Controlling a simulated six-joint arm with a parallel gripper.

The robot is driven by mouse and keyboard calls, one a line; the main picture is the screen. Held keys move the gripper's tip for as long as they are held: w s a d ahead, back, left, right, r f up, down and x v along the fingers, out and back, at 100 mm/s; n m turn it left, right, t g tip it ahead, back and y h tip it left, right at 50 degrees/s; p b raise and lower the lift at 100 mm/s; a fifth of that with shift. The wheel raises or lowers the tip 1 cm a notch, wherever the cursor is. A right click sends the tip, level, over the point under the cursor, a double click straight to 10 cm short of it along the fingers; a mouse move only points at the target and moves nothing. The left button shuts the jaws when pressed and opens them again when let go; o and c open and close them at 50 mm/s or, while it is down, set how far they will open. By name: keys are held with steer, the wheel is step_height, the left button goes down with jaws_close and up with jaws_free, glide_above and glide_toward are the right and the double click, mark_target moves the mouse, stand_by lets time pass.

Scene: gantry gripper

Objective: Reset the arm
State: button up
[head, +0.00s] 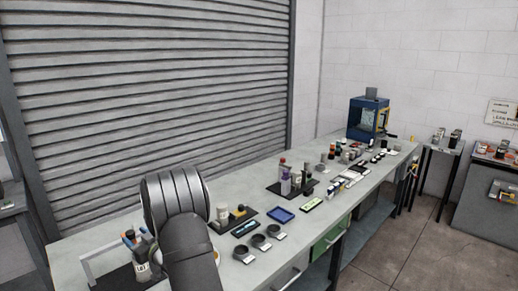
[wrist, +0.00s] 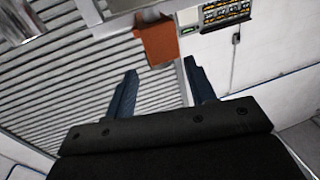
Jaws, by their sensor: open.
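My gripper (wrist: 162,80) shows in the wrist view with two dark blue fingers spread apart. It is open, and nothing is between the fingertips. Behind it are the grey slatted shutter and a white wall, so it points away from the bench top. In the head view my dark grey arm rises at the lower left, in front of the workbench (head: 215,262). The gripper itself cannot be seen in the head view.
The bench carries a blue tray (head: 281,215), several dark round holders (head: 258,241), bottles (head: 285,182) and a blue machine (head: 366,119) at the far end. An orange-brown box-like thing (wrist: 158,42) shows beyond the fingers.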

mark_target(128, 231)
steer(key=x, duration=0.6)
steer(key=shift+s+a, duration=0.1)
stand_by(1.2)
